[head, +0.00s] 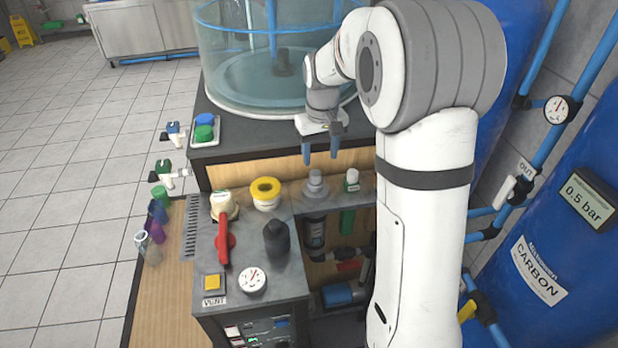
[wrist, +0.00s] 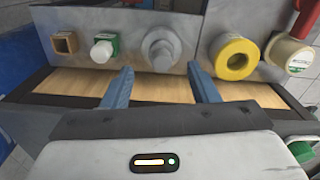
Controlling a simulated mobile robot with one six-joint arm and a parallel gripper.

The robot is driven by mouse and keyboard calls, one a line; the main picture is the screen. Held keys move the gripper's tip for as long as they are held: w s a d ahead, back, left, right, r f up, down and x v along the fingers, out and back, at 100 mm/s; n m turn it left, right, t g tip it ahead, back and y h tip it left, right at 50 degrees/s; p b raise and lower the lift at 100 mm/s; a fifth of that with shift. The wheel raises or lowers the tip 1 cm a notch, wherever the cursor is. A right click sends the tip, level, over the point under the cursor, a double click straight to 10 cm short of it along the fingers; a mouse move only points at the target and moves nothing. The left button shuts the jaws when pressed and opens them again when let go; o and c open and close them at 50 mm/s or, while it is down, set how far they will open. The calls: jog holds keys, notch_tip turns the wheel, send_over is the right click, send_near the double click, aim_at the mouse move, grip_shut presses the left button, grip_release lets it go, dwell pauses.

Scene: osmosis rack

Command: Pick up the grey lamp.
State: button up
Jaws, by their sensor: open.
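A grey, stepped round piece (head: 315,183), which I take to be the grey lamp, stands at the back of the grey panel. In the wrist view the grey lamp (wrist: 160,47) shows just beyond my gripper, midway between the lines of the two fingers. My gripper (head: 320,156) is open and empty, its blue fingers pointing down above and behind the lamp. In the wrist view my gripper (wrist: 160,72) shows a clear gap between the fingertips. The fingers appear apart from the lamp.
A yellow ring-shaped piece (head: 265,193) and a white-capped green piece (head: 351,180) flank the lamp. A black knob (head: 276,238), a red lever (head: 223,240) and a gauge (head: 252,280) stand nearer. The clear tank (head: 225,65) rises behind; a blue vessel (head: 560,250) stands right.

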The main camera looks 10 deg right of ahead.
aim_at(316, 172)
jog(key=w, duration=0.1)
jog(key=w+f, duration=0.1)
jog(key=shift+w+f, duration=0.1)
jog(key=shift+w, duration=0.2)
jog(key=shift+w+f, duration=0.15)
jog(key=shift+f, duration=0.15)
jog(key=f+p, duration=0.1)
jog(key=f, duration=0.2)
jog(key=f+p, duration=0.1)
jog(key=f, duration=0.3)
jog(key=shift+a+f, duration=0.2)
jog(key=shift+f, duration=0.05)
jog(key=shift+c, duration=0.4)
jog(key=c, duration=0.8)
